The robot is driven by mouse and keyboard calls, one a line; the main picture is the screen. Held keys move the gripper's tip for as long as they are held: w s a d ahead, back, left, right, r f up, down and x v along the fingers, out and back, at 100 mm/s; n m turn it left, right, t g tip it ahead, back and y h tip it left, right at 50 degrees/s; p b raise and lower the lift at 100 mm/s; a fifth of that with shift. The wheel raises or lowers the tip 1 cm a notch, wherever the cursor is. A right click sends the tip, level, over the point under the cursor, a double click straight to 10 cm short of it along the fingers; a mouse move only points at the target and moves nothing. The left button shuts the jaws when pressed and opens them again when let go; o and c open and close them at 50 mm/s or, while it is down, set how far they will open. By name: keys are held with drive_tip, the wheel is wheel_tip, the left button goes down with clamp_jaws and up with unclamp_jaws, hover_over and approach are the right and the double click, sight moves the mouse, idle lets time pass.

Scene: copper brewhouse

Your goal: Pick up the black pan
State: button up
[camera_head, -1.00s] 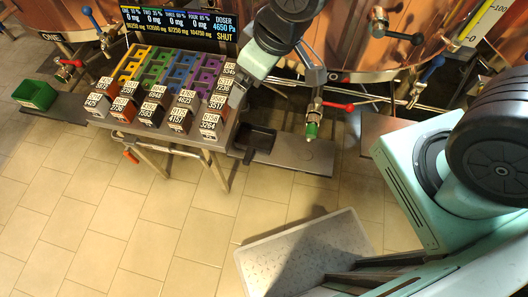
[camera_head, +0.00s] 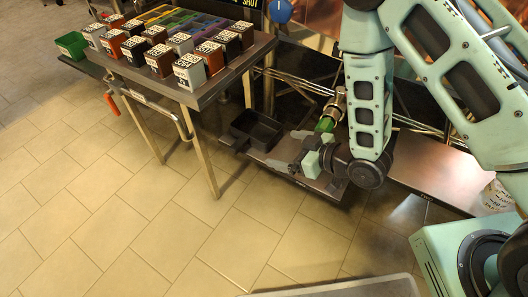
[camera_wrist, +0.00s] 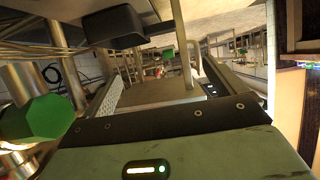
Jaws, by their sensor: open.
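The black pan (camera_head: 257,128) sits on the low metal shelf below the sample table. It is a dark, square, open-topped vessel, and its short handle appears at its front left. A dark block that looks like the pan (camera_wrist: 115,27) shows at the top left of the wrist view. My gripper (camera_head: 284,150) is just right of the pan and low over the shelf, with its fingers pointing left towards it. The fingers are apart and nothing is seen between them. A gap shows between fingers and pan.
A green-ended tap (camera_head: 326,124) stands close behind my gripper; its green end (camera_wrist: 40,118) is near in the wrist view. The table (camera_head: 200,92) with several labelled boxes stands left of the pan, its leg near it. A green bin (camera_head: 72,45) is far left. The tiled floor in front is clear.

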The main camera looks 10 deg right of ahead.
drive_tip(key=f, duration=0.2)
drive_tip(key=b, duration=0.4)
approach(239, 141)
drive_tip(key=a+f, duration=0.1)
drive_tip(key=shift+w+b+x, duration=0.25)
drive_tip(key=shift+b+x, duration=1.2)
drive_tip(key=shift+x, duration=2.05)
drive_tip(key=shift+d+r, duration=0.15)
drive_tip(key=shift+r, duration=0.1)
drive_tip(key=c, duration=1.2)
